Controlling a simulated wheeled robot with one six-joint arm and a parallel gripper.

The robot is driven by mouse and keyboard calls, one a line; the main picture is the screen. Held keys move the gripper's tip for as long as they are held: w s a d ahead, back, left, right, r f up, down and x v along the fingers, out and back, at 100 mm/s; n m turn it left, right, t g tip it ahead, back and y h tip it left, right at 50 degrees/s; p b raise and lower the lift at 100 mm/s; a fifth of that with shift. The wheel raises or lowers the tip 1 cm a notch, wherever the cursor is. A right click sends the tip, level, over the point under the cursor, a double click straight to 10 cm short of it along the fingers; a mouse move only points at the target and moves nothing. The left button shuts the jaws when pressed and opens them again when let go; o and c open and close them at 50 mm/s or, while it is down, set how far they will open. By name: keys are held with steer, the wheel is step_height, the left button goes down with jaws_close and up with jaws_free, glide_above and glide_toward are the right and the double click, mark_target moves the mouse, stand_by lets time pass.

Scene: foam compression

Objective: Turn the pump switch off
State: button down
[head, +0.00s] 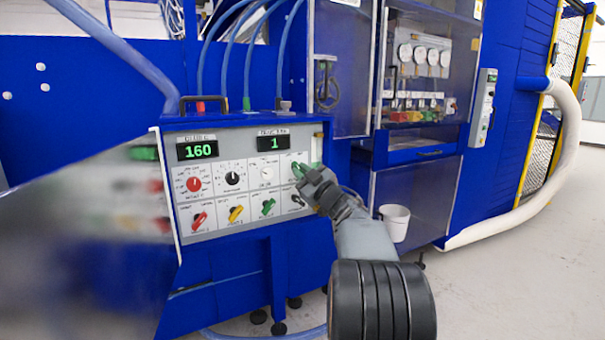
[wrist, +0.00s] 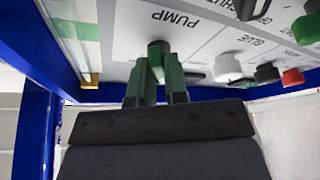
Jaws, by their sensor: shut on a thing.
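The pump switch is a green knob (wrist: 157,50) under the printed word PUMP in the wrist view, on a white control panel (wrist: 210,20). In the head view the panel (head: 255,215) faces me, and the pump switch is at its upper right, largely behind my gripper (head: 304,170). In the wrist view my gripper (wrist: 157,85) has its green fingertips closed around the knob. The knob's exact angle is partly hidden by the fingers.
The panel has two green displays reading 160 (head: 197,150) and 1 (head: 273,143). Red (head: 199,221), yellow (head: 235,214) and green (head: 268,206) handles sit along its lower row. A white bucket (head: 394,223) stands right of my arm. Grey floor is open at the right.

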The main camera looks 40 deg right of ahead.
steer(key=c, duration=1.1)
jaws_free()
steer(key=shift+c, duration=0.2)
steer(key=shift+s, duration=0.1)
steer(key=p+v, duration=0.1)
steer(key=v, duration=1.2)
steer(key=shift+s, duration=0.3)
steer(key=w+a+r+m+g+h+p, duration=0.4)
steer(key=a+r+m+g+h+p, duration=0.35)
steer(key=p, duration=0.85)
steer(key=s+a+g+y+p, duration=0.3)
steer(key=s+a+g+p, duration=0.2)
steer(key=a, duration=0.5)
steer(key=s+a+g+y+p, duration=0.3)
steer(key=s+a+g+p, duration=0.2)
steer(key=s+a+p, duration=0.3)
steer(key=s+a, duration=0.2)
steer(key=shift+s+a+g, duration=0.2)
steer(key=shift+a+g, duration=0.1)
steer(key=shift+g, duration=0.05)
